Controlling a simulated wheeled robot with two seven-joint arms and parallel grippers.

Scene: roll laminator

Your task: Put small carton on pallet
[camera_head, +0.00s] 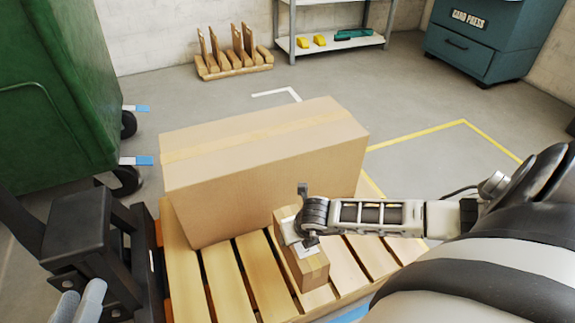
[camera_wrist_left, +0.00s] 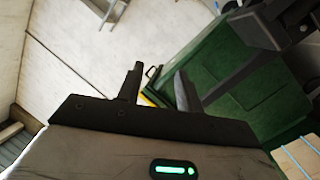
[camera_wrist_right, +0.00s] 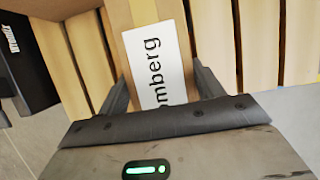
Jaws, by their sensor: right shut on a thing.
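The small carton (camera_head: 312,268) is brown with tape and a white label; it appears on or just above the pallet slats, in front of the large carton. Whether it touches the slats is unclear. My right gripper (camera_head: 308,232) is shut on it. In the right wrist view the fingers flank the small carton (camera_wrist_right: 148,20), and its white label reads "omberg". The wooden pallet (camera_head: 230,280) lies under both cartons. My left gripper (camera_head: 80,300) is at the lower left of the head view; in the left wrist view its fingers (camera_wrist_left: 158,88) are apart with nothing between them.
A large taped carton (camera_head: 265,175) fills the back of the pallet. A black machine (camera_head: 95,235) stands at the pallet's left. A green wheeled container (camera_head: 55,110) is farther left. A wooden rack (camera_head: 235,62), metal shelf (camera_head: 330,42) and teal card press (camera_head: 485,40) stand behind.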

